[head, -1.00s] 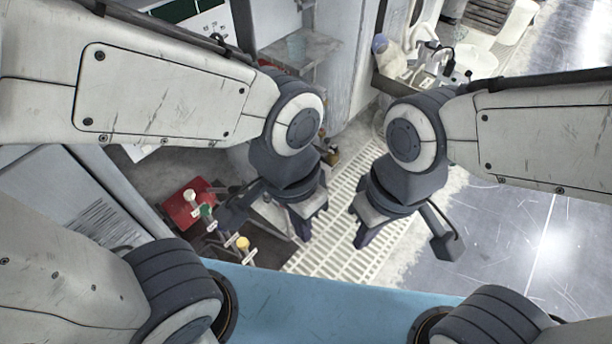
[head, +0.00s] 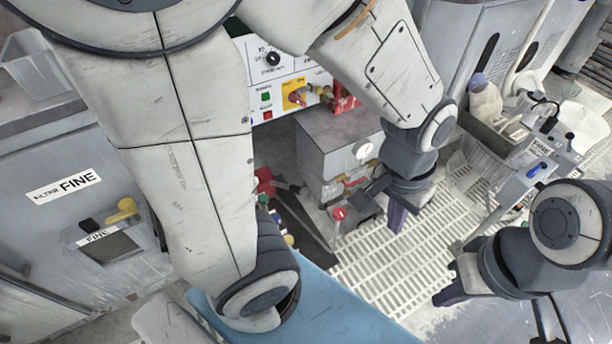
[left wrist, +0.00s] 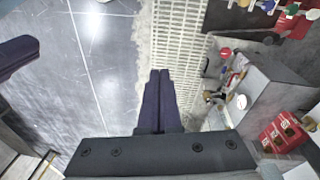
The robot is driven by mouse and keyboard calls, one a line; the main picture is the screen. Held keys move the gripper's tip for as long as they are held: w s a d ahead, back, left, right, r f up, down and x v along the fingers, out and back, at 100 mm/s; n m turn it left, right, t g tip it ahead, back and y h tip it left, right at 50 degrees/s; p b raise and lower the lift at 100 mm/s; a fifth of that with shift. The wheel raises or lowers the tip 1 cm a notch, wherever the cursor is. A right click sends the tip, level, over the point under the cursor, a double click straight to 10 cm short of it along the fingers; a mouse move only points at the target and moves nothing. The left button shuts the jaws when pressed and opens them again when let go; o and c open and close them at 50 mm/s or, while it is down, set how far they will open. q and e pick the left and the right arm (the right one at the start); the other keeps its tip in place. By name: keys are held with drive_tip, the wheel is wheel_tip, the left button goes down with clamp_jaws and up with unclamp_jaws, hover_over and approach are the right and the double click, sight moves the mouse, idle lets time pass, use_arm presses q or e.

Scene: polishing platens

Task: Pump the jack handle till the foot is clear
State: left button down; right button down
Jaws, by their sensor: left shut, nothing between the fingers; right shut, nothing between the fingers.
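I cannot pick out a jack, its handle or a foot with certainty. A red-knobbed part (head: 338,213) stands low beside a grey box with a round gauge (head: 335,150); both also show in the left wrist view, the knob (left wrist: 225,52) and the box (left wrist: 275,88). My left gripper (head: 397,218) is shut and empty above the pale floor grating, to the right of the grey box. Its closed fingers show in the left wrist view (left wrist: 160,78). My right gripper (head: 447,285) is shut and empty at the lower right, near the edge of the grating.
The slotted grating (head: 385,265) lies open below my grippers. A control panel (head: 277,85) with buttons and a yellow switch plate is behind. A cabinet labelled FINE (head: 75,205) stands at left, a cluttered bench (head: 530,150) at right. A blue surface (head: 310,310) is in front.

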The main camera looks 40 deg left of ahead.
use_arm(q)
drive_tip(key=w+a+f+n+p, duration=0.1)
drive_tip(key=w+a+f+n, duration=0.3)
drive_tip(key=w+a+n, duration=0.4)
drive_tip(key=w+a+f+n+y+p, duration=0.1)
drive_tip(key=a+f+n, duration=0.3)
drive_tip(key=a, duration=0.8)
drive_tip(key=w+a+f+n+t+y+p, duration=0.1)
drive_tip(key=a+f+n, duration=0.4)
drive_tip(key=a, duration=0.7)
wheel_tip(320, 180, down, 2)
drive_tip(key=shift+w+a+f+t+y, duration=0.1)
drive_tip(key=shift+w+a+t+y, duration=0.25)
drive_tip(key=shift+y, duration=0.25)
drive_tip(key=b, duration=0.4)
hover_over(300, 189)
drive_tip(key=a, duration=0.2)
wheel_tip(300, 189, down, 10)
drive_tip(key=shift+s+d+f, duration=0.15)
drive_tip(key=shift+d+f, duration=0.4)
drive_tip(key=shift+f, duration=0.1)
drive_tip(key=shift+s+d+f, duration=0.15)
drive_tip(key=shift+d+f, duration=0.35)
drive_tip(key=shift+f, duration=0.1)
drive_tip(key=shift+d+f, duration=0.1)
drive_tip(key=shift+f, duration=0.1)
